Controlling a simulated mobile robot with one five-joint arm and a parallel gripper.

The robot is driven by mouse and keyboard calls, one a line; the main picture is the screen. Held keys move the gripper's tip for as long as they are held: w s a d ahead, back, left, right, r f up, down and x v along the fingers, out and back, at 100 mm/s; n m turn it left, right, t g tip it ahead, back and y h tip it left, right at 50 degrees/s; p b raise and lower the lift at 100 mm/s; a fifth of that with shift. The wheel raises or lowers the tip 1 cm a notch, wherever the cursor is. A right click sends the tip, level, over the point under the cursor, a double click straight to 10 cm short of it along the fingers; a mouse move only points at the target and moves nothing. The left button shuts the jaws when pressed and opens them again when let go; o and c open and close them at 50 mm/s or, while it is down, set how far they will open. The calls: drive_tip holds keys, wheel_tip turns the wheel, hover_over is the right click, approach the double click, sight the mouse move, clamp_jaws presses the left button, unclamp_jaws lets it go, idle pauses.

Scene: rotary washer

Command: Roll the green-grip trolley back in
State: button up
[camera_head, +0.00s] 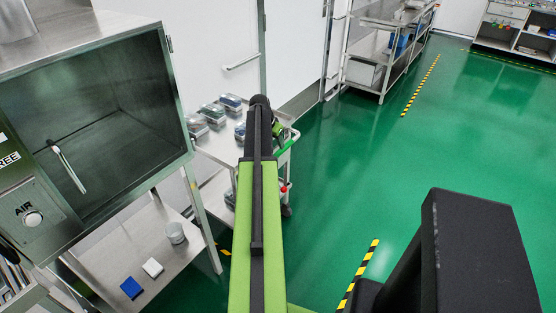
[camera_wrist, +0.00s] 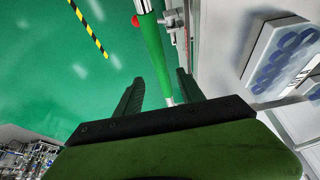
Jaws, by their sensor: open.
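The trolley (camera_head: 219,147) stands beside the steel cabinet, with boxes on its top. Its green grip (camera_head: 287,147) is on a bar at its right end; a red knob (camera_head: 284,189) sits below. In the wrist view the green grip (camera_wrist: 152,50) runs down the picture, and its lower end shows between the two dark fingers of my gripper (camera_wrist: 159,76). The fingers are open, with gaps on both sides of the bar. In the head view my arm hides most of the gripper and part of the trolley.
The steel cabinet (camera_head: 95,60) stands open at the left, above a shelf (camera_head: 130,245) holding a white jar and small blocks. A steel rack (camera_head: 370,55) stands beyond. Green floor to the right is clear, with yellow-black tape (camera_head: 421,85). A vial box (camera_wrist: 283,55) lies close right of the gripper.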

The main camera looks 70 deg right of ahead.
sight(279, 151)
drive_tip(key=b+x, duration=0.5)
drive_tip(key=x, duration=0.2)
drive_tip(key=shift+r, duration=0.1)
clamp_jaws()
idle(1.1)
